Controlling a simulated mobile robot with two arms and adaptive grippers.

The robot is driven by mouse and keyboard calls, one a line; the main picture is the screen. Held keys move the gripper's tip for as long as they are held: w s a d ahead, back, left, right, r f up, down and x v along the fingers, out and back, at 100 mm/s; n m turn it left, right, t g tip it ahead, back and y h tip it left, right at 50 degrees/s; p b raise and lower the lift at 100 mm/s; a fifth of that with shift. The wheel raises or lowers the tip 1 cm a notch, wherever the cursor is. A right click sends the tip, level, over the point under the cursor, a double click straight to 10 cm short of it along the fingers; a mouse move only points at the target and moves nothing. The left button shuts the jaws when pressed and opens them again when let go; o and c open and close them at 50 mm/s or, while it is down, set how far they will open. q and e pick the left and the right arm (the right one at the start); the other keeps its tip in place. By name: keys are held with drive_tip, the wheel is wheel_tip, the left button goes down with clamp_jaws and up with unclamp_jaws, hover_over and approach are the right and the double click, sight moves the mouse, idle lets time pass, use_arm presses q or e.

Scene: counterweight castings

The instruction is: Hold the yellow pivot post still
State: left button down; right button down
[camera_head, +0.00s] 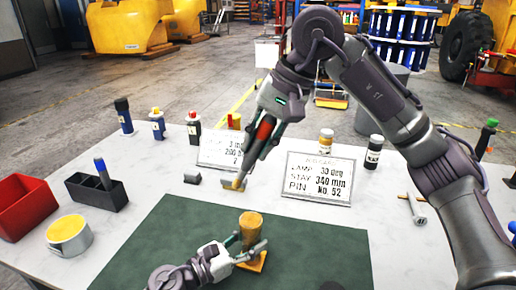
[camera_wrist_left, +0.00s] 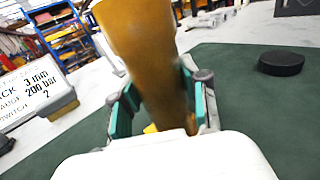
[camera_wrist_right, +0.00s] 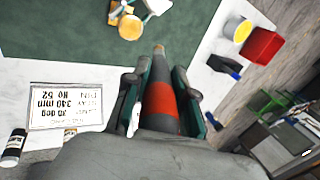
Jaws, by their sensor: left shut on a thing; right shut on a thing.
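The yellow-orange pivot post (camera_head: 250,222) stands upright on a square orange base (camera_head: 254,263) on the green mat (camera_head: 165,245). My left gripper (camera_head: 250,248) is shut around the post low down, a finger on each side; the left wrist view shows the post (camera_wrist_left: 140,45) between the teal pads. My right gripper (camera_head: 262,140) is shut on a dark grey tapered tool with a red band (camera_wrist_right: 160,103). The tool points down, its tip near a small block behind the mat. In the right wrist view the post (camera_wrist_right: 131,27) is apart from this tool.
Two printed sign plates (camera_head: 317,178) (camera_head: 220,150) stand behind the mat. A red bin (camera_head: 24,205), a yellow-and-white cup (camera_head: 69,236) and a black holder (camera_head: 97,190) are at the left. Several bottles line the back. A black disc (camera_wrist_left: 281,62) lies on the mat.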

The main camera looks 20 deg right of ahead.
use_arm(q)
drive_tip(key=shift+f, duration=0.15)
drive_tip(key=c, duration=0.5)
unclamp_jaws()
drive_tip(key=shift+w, duration=0.1)
drive_tip(key=shift+a, duration=0.1)
drive_tip(key=v, duration=1.1)
drive_tip(key=shift+a, duration=0.4)
drive_tip(key=shift+s+a, duration=0.1)
drive_tip(key=shift+s, duration=0.1)
